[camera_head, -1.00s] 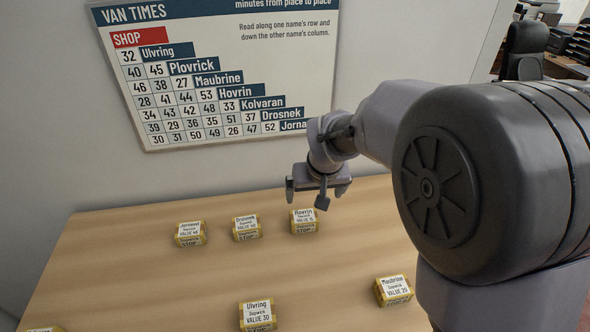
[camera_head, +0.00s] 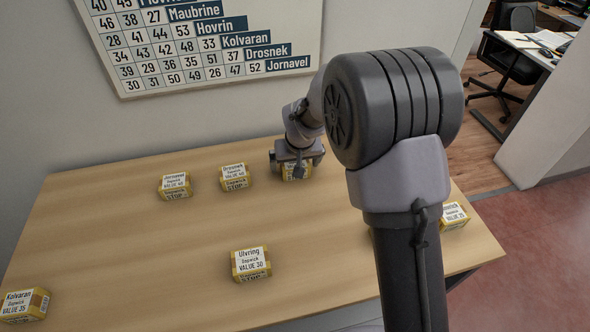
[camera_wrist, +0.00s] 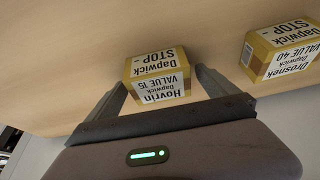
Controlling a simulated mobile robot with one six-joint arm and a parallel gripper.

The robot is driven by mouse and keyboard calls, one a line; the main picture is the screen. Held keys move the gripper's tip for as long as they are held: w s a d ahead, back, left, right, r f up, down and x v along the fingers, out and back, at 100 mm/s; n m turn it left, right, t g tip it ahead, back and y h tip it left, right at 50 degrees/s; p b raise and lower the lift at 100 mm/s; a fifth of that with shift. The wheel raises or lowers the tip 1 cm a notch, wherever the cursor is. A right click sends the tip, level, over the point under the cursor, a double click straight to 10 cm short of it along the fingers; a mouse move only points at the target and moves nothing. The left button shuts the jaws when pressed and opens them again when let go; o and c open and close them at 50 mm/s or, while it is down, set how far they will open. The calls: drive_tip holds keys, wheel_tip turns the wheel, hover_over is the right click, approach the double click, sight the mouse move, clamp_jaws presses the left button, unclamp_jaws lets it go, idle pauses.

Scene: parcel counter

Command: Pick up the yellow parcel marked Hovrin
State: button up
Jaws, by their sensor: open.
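The yellow parcel marked Hovrin (camera_wrist: 158,78) lies on the counter, upside down in the wrist view, its label reading value 15. In the head view the Hovrin parcel (camera_head: 297,173) is mostly hidden behind my gripper (camera_head: 297,160). My gripper also shows in the wrist view (camera_wrist: 162,82). It is open, with one finger on each side of the parcel. I cannot tell whether either finger touches it.
On the wooden counter (camera_head: 150,245), the Drosnek parcel (camera_head: 235,177) lies left of Hovrin, then Jornavel (camera_head: 174,186). Ulvring (camera_head: 250,264) is in front, Kolvaran (camera_head: 24,304) at front left, and a partly hidden parcel (camera_head: 453,216) at the right edge. A times chart (camera_head: 200,45) hangs behind.

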drive_tip(key=shift+r, duration=0.1)
drive_tip(key=c, duration=1.6)
